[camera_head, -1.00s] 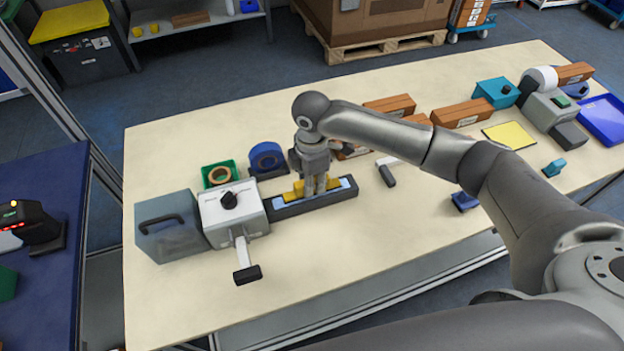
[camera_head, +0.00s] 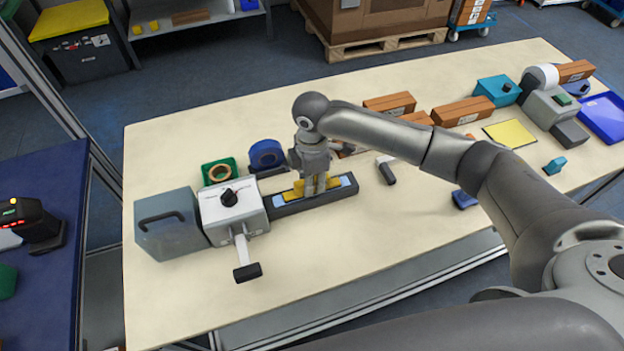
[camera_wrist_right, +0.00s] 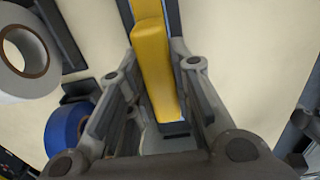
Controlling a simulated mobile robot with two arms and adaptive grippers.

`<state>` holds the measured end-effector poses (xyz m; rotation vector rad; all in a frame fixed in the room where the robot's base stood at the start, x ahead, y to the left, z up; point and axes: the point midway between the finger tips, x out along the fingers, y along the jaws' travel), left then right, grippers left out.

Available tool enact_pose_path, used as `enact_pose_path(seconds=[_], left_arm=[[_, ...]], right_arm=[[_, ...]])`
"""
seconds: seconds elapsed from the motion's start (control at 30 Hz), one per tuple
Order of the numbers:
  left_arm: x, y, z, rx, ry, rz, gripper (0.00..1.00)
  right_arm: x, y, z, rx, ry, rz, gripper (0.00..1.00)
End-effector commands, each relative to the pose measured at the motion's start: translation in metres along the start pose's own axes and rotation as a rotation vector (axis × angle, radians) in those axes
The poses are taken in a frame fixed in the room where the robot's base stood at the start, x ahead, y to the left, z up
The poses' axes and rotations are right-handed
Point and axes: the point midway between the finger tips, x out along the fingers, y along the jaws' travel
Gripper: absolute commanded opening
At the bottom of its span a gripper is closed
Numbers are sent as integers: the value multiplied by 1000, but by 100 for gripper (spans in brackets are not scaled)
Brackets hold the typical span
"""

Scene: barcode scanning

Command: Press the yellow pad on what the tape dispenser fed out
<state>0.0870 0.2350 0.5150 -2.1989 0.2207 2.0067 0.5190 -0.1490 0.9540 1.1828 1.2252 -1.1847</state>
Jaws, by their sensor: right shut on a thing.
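The tape dispenser (camera_head: 235,213) is a pale box with a black knob and a front lever, at the left of the table. A dark channel (camera_head: 347,191) extends from its right side, with a light blue strip (camera_head: 344,183) lying along it. My right gripper (camera_head: 316,190) points down over the channel, shut on the yellow pad (camera_head: 299,188). The pad lies lengthwise along the strip, at or just above it; contact is hard to tell. In the right wrist view the yellow pad (camera_wrist_right: 154,70) is between my fingers, and its underside is hidden. My left gripper is not in view.
A grey box (camera_head: 170,226) stands left of the dispenser. The table front (camera_head: 330,245) is clear.

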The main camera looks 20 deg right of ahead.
Motion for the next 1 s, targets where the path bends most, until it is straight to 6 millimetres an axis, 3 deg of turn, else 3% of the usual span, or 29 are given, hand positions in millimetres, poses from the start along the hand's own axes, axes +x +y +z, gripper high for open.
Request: enact_pose_path(seconds=[1.0], left_arm=[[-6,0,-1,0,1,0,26]], right_arm=[[1,0,0,0,-1,-2,0]])
